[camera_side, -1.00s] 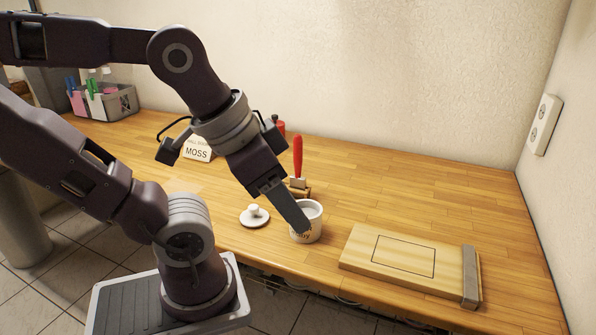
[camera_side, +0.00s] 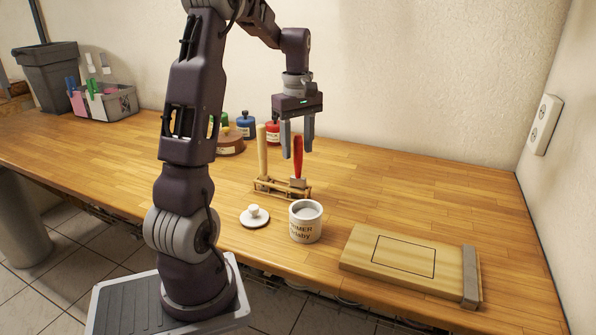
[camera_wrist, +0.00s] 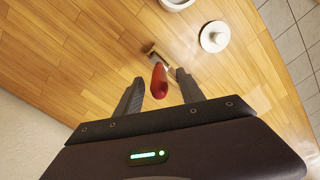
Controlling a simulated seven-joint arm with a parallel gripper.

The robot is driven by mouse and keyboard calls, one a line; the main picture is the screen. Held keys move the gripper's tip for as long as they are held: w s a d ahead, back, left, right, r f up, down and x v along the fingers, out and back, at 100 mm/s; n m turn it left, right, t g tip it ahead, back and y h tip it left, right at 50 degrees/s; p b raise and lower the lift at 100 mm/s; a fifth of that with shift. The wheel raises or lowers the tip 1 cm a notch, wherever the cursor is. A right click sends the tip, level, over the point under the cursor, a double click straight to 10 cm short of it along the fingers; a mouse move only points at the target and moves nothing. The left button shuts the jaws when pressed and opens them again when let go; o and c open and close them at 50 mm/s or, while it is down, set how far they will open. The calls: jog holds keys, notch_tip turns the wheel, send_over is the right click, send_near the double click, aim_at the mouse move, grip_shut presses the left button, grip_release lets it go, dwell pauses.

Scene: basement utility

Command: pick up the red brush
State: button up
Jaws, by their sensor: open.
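The red brush (camera_side: 298,158) stands upright in a small wooden rack (camera_side: 283,189), its red handle pointing up. In the wrist view the red handle (camera_wrist: 158,82) shows between my fingers, seen from above. My gripper (camera_side: 297,153) is open and points down, with its fingertips around the height of the handle's upper part. It also shows in the wrist view (camera_wrist: 160,84). I cannot tell whether either finger touches the handle. The brush's lower end is partly hidden by the rack.
A pale wooden handle (camera_side: 262,150) stands beside the brush in the rack. A white cup (camera_side: 305,222) and a white lid (camera_side: 254,217) are in front. A wooden board (camera_side: 405,258) lies at right. Coloured jars (camera_side: 246,124) stand behind. The right rear of the table is clear.

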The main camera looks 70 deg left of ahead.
aim_at(298, 177)
notch_tip(298, 177, down, 3)
jog(key=shift+d+f, duration=0.1)
jog(key=shift+f, duration=0.1)
grip_shut()
